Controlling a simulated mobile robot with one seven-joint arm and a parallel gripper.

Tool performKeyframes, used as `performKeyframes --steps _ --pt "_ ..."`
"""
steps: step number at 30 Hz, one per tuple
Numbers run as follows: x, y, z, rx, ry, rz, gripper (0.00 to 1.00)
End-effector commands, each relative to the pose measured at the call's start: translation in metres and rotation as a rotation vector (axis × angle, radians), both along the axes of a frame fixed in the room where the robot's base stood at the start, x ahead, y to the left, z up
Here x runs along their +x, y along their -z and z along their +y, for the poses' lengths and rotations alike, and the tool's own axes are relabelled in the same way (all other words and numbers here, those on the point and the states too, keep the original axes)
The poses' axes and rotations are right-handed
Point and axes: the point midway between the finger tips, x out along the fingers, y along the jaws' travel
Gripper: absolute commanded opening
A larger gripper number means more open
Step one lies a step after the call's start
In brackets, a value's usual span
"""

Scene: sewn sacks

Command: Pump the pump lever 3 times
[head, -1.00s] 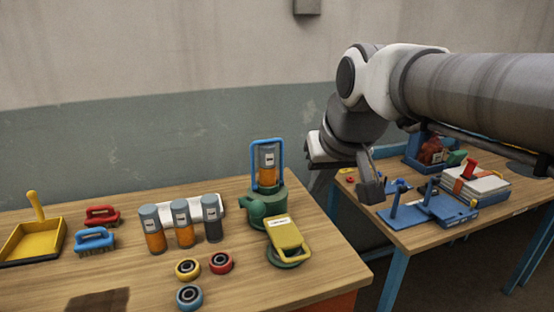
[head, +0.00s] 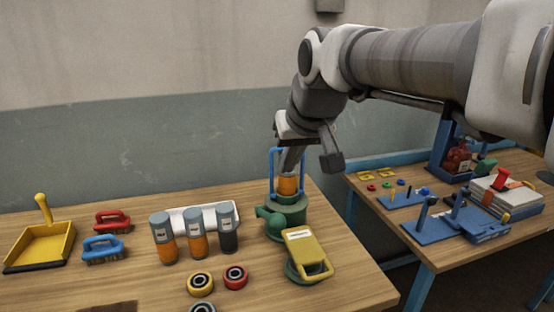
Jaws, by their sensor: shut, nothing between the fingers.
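A green pump-like body (head: 291,213) stands near the right end of the left table. A blue upright loop (head: 273,172) rises from it around a grey and orange cylinder (head: 288,186). In front of it, a yellow labelled handle (head: 303,247) lies tilted over a round green base (head: 297,271). I cannot tell for certain which part is the pump lever. My gripper (head: 291,162) is shut and empty, pointing down at the top of the loop and hiding the cylinder's upper part. I cannot tell whether it touches either.
Three capped cylinders (head: 196,241) stand by a white rack (head: 205,212). Several ring-shaped rollers (head: 235,277) lie in front. Two brushes (head: 104,248) and a yellow dustpan (head: 40,248) are at left. Another table at right holds blue fixtures (head: 440,232) and books (head: 505,196).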

Motion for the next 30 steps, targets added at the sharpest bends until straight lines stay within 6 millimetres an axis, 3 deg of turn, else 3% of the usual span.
performKeyframes --steps 8,21,30 --pt "0.006 0.011 0.002 -0.001 0.000 0.004 0.00" --pt "0.052 0.086 0.018 -0.002 -0.001 0.005 0.00" --pt "0.045 0.120 0.017 0.000 0.000 0.001 0.00"
